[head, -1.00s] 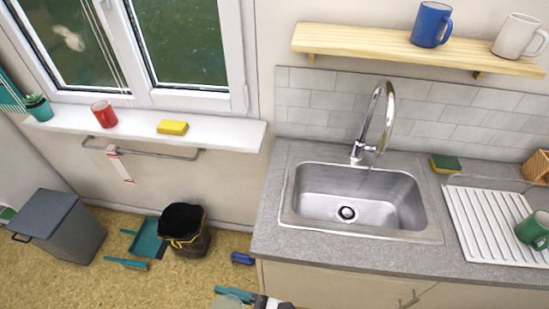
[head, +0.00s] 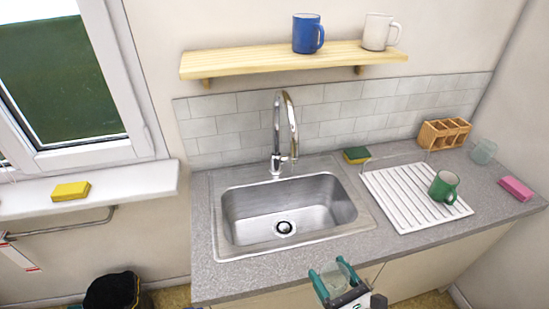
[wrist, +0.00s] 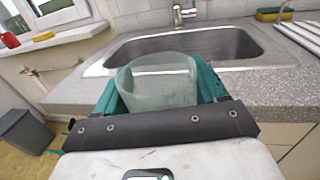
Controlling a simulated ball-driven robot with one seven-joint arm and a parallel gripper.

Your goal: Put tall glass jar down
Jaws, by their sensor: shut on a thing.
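A clear, slightly greenish glass jar (wrist: 158,82) is held between the teal fingers of my gripper (head: 333,280). It also shows in the head view (head: 344,273), partly hidden by the fingers. My gripper is shut on it, in front of the counter's front edge and below the sink in the head view. In the wrist view the jar's open rim is visible and its lower part is hidden by my gripper. The grey counter (head: 235,279) lies beyond it.
The white draining rack (head: 405,205) holds a green mug (head: 444,187). A sponge (head: 356,155), wooden caddy (head: 443,133), another glass (head: 483,151) and pink block (head: 516,188) stand around it. Counter right of the rack is partly free.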

